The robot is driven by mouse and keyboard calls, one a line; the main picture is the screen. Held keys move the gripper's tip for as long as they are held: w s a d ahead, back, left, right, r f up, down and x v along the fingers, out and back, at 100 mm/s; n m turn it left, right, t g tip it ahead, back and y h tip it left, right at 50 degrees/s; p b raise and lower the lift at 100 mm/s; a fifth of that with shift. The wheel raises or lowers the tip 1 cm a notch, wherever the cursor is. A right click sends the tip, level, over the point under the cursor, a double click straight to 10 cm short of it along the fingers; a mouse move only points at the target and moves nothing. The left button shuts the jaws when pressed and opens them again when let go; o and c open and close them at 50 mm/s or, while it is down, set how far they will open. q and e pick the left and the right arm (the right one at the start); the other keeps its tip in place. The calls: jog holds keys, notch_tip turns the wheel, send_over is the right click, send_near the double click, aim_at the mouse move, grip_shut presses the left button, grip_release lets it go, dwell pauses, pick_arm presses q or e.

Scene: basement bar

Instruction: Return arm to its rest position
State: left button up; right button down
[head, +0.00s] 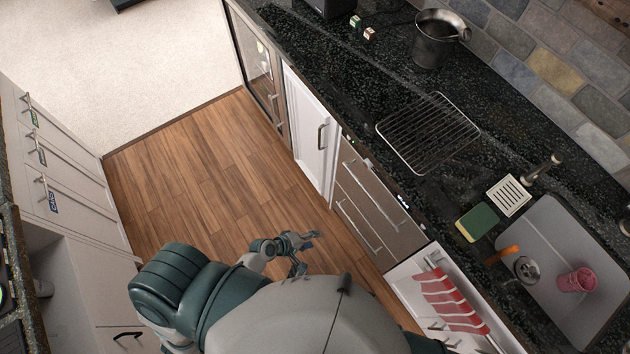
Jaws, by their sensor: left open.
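My left gripper (303,242) is in the lower middle of the head view, above the wooden floor and close in front of my own body. Its fingers are spread apart, with nothing visible between them. It is clear of the counter and the cabinets. My left arm comes in from the lower left, bent, with its forearm partly hidden by my body. My right gripper is not in view.
The dark counter (395,160) on the right holds a wire rack (428,133), a metal bucket (436,42), a sponge (477,222) and a sink (572,255) with a pink cup (577,281). A striped towel (450,302) hangs below. White drawers (65,175) stand left. The wooden floor (205,165) is clear.

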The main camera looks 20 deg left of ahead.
pick_arm(q)
jog(key=shift+f, duration=0.1)
jog(key=s+a+f+m+g+y, duration=0.5)
jog(key=s+a+f+m, duration=0.4)
jog(key=s+f+m, duration=0.3)
notch_tip(320, 180, down, 3)
jog(key=shift+s+f+m+y, duration=0.2)
jog(key=shift+s+m+y, duration=0.15)
jog(key=shift+m+y, duration=0.45)
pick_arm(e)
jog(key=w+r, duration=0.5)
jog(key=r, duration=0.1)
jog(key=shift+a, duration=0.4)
pick_arm(q)
jog(key=shift+a, duration=0.1)
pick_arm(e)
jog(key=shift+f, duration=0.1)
